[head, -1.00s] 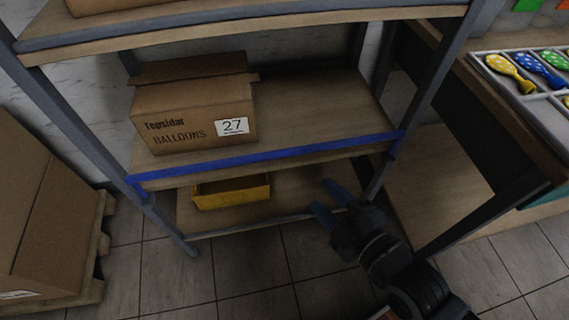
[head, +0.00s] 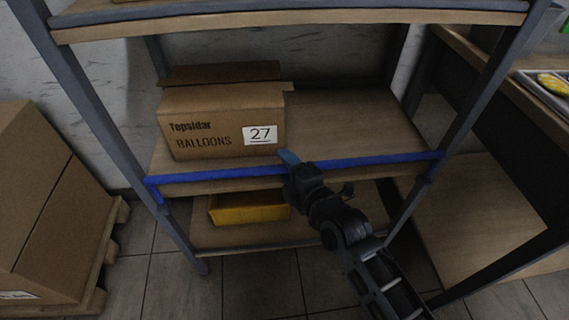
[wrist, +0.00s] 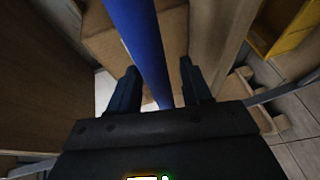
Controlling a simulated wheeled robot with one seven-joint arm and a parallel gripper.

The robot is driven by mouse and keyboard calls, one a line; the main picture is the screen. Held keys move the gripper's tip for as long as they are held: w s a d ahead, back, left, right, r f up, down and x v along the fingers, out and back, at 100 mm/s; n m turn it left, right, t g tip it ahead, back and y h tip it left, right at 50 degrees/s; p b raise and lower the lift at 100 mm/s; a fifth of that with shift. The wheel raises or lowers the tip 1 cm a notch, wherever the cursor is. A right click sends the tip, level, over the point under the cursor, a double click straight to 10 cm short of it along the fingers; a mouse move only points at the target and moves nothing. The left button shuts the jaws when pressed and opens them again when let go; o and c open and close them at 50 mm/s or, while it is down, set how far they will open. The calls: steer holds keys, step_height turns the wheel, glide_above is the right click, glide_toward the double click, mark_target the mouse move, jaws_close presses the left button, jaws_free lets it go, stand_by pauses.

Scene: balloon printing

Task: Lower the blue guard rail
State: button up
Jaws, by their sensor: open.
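The blue guard rail (head: 220,180) runs along the front edge of the middle shelf, level from the left post to the right post. My gripper (head: 288,158) is at the rail near its middle, just right of the box labelled 27. In the wrist view the rail (wrist: 137,40) passes between the two open fingers of my gripper (wrist: 158,85), with a gap on the right side; whether it touches the left finger I cannot tell. In the head view my gripper covers a short part of the rail.
A cardboard balloon box (head: 215,125) stands on the middle shelf behind the rail. A yellow bin (head: 248,208) sits on the lower shelf. A large carton (head: 40,200) on a pallet is at the left. A wooden table is at the right.

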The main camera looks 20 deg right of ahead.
steer(key=shift+w+f, duration=0.1)
steer(key=shift+w, duration=0.55)
jaws_close()
